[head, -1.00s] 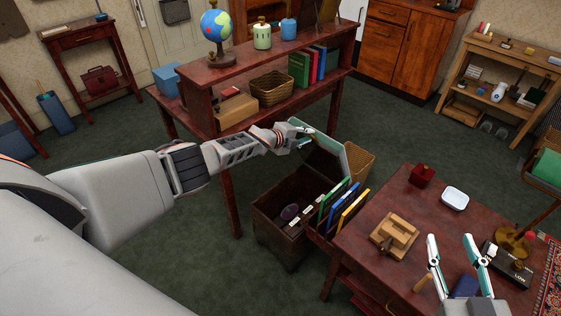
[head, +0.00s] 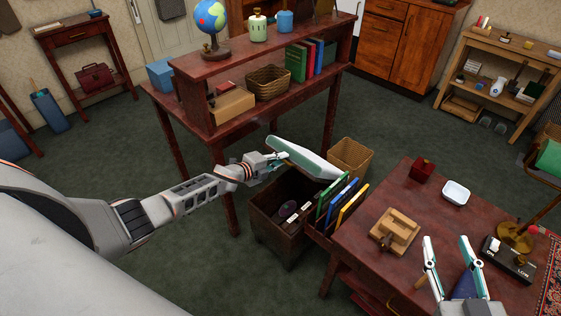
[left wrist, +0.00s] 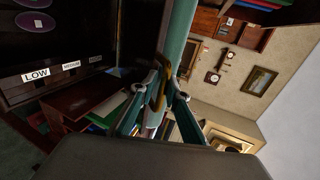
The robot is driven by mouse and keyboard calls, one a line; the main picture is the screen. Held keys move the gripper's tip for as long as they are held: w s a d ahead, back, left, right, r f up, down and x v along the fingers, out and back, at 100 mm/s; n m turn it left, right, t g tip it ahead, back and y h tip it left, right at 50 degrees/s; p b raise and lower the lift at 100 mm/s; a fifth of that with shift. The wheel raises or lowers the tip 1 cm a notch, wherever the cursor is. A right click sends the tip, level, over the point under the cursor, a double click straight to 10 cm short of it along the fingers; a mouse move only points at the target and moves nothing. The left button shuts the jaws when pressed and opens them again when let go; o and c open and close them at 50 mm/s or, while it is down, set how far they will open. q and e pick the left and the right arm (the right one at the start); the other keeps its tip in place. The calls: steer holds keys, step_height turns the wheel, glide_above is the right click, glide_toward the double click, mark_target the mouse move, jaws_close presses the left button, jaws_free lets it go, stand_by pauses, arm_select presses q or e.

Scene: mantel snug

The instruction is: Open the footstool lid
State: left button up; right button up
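The footstool (head: 283,233) is a dark wooden box standing on the floor, with dark contents and small labels inside. Its pale, teal-edged lid (head: 305,157) is raised and tilted, and the box interior shows below it. In the left wrist view the lid is a teal edge (left wrist: 181,30), beside the dark interior with a "LOW" label (left wrist: 36,75). My left gripper (head: 279,160) is at the lid's left edge, its fingers closed around a mustard-coloured tab (left wrist: 159,92). My right gripper (head: 446,240) is open above the right table, apart from the footstool.
Coloured folders (head: 340,203) stand close to the footstool's right side, with a wicker basket (head: 349,157) behind. A red-brown table (head: 385,275) is at the right, holding a wooden block piece (head: 396,230). A shelved desk (head: 237,125) stands behind. Green carpet is clear at the left.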

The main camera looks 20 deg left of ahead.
arm_select(q)
steer(key=shift+s, duration=0.15)
steer(key=s+a+r+p, duration=0.1)
steer(key=s+r+p, duration=0.3)
steer(key=r+p, duration=0.3)
steer(key=shift+s+a+r+p, duration=0.2)
steer(key=shift+s+a+p, duration=0.15)
steer(key=shift+p, duration=0.65)
stand_by(0.3)
stand_by(0.4)
